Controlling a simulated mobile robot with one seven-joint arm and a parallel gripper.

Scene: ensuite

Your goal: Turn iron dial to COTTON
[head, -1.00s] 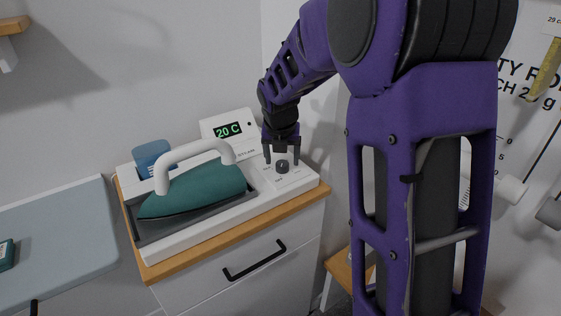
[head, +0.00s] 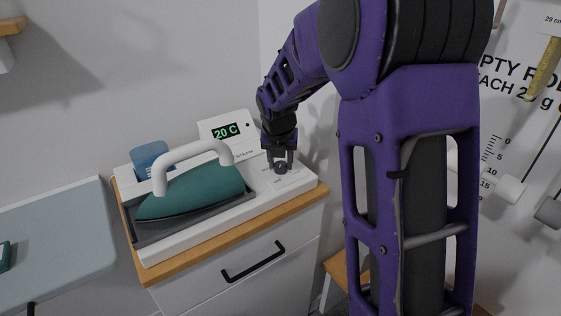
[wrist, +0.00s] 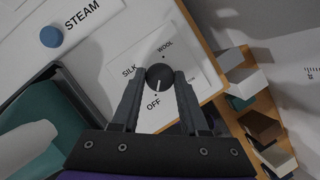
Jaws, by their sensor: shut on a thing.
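The small dark iron dial (wrist: 159,74) sits on a white panel at the right end of the iron's station. In the wrist view its white pointer line points toward the OFF mark. My gripper (wrist: 160,82) is shut on the dial, one finger on each side. In the head view my gripper (head: 280,164) reaches down onto the dial. The teal iron (head: 190,190) with a white handle rests in its dark tray.
A display (head: 226,131) behind the iron reads 20 C. A blue round button (wrist: 53,36) marked STEAM lies left of the dial. A blue container (head: 150,157) stands behind the iron. The wooden counter edge (head: 240,230) runs in front, above a drawer.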

